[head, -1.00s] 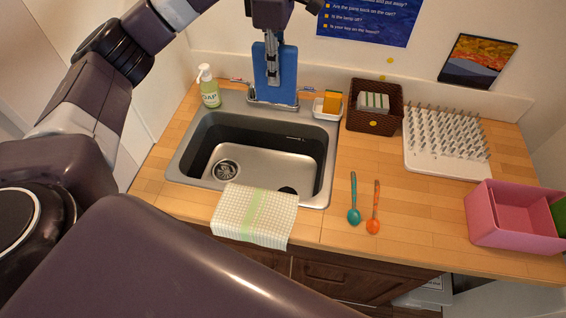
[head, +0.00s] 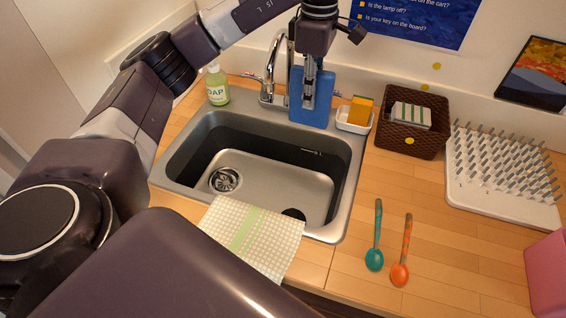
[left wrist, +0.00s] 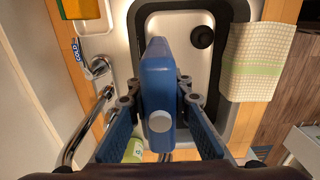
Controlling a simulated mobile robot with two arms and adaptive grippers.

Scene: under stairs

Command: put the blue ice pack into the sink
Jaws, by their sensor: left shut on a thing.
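The blue ice pack (head: 298,105) hangs upright in my left gripper (head: 309,88), over the back rim of the sink in the head view. The left gripper is shut on it. In the left wrist view the ice pack (left wrist: 158,82) sits between the fingers, its white cap facing the camera, with the basin behind it. The steel sink (head: 270,177) has a dark-walled basin with a round drain at its left and a dark round thing at its front edge, partly behind the cloth. My right gripper is in neither view.
A chrome faucet (head: 270,75) stands close left of the ice pack, beside a soap bottle (head: 217,88). A sponge dish (head: 353,119) is close right. A checked cloth (head: 252,236) drapes over the sink's front rim. A basket (head: 432,137), rack (head: 495,185) and two spoons (head: 375,250) lie right.

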